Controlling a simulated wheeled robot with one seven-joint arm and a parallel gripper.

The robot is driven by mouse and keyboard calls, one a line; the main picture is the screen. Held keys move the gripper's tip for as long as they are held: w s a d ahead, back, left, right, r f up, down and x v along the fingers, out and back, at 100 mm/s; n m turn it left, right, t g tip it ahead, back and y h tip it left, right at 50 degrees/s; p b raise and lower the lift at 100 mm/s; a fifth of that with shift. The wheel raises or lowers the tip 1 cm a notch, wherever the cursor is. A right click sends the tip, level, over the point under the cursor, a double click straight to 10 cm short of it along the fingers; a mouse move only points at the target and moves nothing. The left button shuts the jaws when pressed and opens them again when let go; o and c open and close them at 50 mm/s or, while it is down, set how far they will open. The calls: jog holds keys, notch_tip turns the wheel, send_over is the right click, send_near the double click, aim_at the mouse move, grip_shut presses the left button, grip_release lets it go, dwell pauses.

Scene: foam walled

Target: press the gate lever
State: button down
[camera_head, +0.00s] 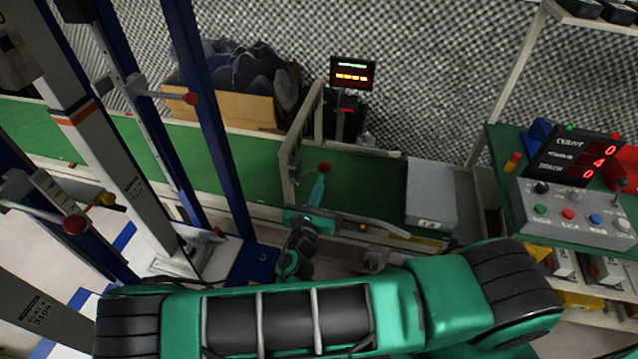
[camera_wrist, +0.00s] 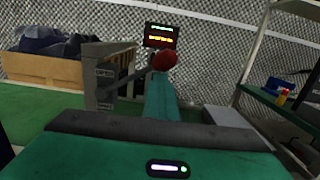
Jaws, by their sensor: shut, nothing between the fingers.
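The gate lever is a thin dark rod with a red ball knob (camera_head: 325,167), mounted on a pale gate frame (camera_head: 288,165) beside the green conveyor. In the wrist view the knob (camera_wrist: 165,61) is just beyond the fingertips, and the rod slants up to it from the gate post (camera_wrist: 97,78) on the left. My gripper (camera_head: 321,178) is shut and empty, its teal fingers pointing at the knob. The wrist view shows the closed fingers (camera_wrist: 160,82) directly below the knob in the picture. I cannot tell whether they touch it.
A green conveyor (camera_head: 375,190) runs behind, with a grey box (camera_head: 431,192) on its right. A control console (camera_head: 575,213) stands on a green table at right. Blue and grey posts (camera_head: 205,110) and other red-knobbed levers stand at left. A small display (camera_head: 352,73) stands behind.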

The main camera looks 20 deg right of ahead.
aim_at(323, 167)
jog(key=r, duration=0.4)
jog(key=shift+w+d, duration=0.1)
jog(key=shift+w, duration=0.1)
jog(key=s+a+r, duration=0.7)
jog(key=a, duration=0.2)
jog(key=shift+a, duration=0.3)
jog(key=shift+f, duration=0.1)
jog(key=s+d+m+g+h, duration=0.1)
jog(key=s+d+m+g, duration=0.1)
jog(key=d+m+g, duration=0.9)
jog(key=s+d+m+g+h, duration=0.15)
jog(key=d+m+g, duration=0.5)
jog(key=d, duration=0.85)
jog(key=s+d+r+m+y, duration=0.3)
jog(key=s+r+m+y, duration=0.3)
jog(key=s+m, duration=0.3)
jog(key=s+d+r+m+y, duration=0.4)
jog(key=s+r+m+y, duration=0.2)
jog(key=s+m, duration=0.4)
jog(key=shift+t, duration=0.45)
jog(key=shift+d+r, duration=0.1)
jog(key=shift+d, duration=0.05)
